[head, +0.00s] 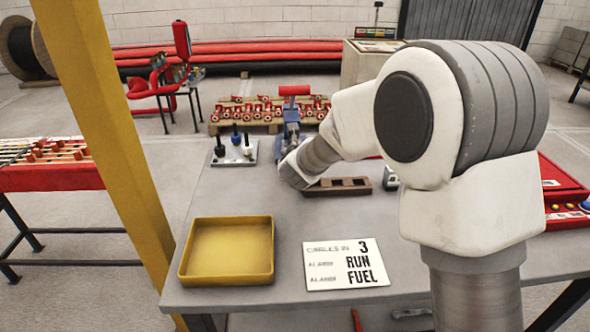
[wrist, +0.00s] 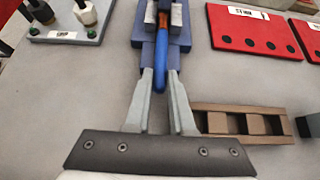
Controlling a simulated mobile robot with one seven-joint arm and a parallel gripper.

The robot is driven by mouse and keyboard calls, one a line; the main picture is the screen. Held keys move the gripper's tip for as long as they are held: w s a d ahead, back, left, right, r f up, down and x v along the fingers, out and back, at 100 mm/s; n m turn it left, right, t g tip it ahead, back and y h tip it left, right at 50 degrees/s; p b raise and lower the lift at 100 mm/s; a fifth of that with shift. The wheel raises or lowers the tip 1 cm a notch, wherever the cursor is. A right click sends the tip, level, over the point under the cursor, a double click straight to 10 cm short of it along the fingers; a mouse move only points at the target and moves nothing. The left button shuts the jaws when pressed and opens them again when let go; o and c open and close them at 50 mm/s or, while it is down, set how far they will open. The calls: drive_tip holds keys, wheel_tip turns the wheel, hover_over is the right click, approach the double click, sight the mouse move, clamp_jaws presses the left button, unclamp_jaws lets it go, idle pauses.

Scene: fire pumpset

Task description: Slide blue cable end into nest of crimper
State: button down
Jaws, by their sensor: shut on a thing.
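The crimper (head: 291,128) is a blue upright tool with a red handle, standing at the back of the grey table. Its blue body also shows at the top middle of the wrist view (wrist: 178,52). My gripper (wrist: 160,76) is shut on the blue cable end (wrist: 160,62), a thin bright blue piece between the two grey fingertips. The cable end points at the crimper, with an orange tip (wrist: 163,20) at the crimper's front. I cannot tell whether the tip is inside the nest. In the head view my arm hides the cable end and most of my gripper.
A brown slotted block (head: 338,187) lies to the right of my gripper. A yellow tray (head: 227,251) and a lettered card (head: 345,263) lie in front. Red panels (wrist: 255,32) lie right.

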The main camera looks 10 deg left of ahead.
drive_tip(key=shift+w, duration=0.4)
drive_tip(key=c, duration=0.7)
unclamp_jaws()
drive_tip(key=shift+s, duration=0.1)
drive_tip(key=p+v, duration=0.4)
drive_tip(key=v, duration=1.3)
drive_tip(key=shift+s+r, duration=0.1)
drive_tip(key=shift+s, duration=0.05)
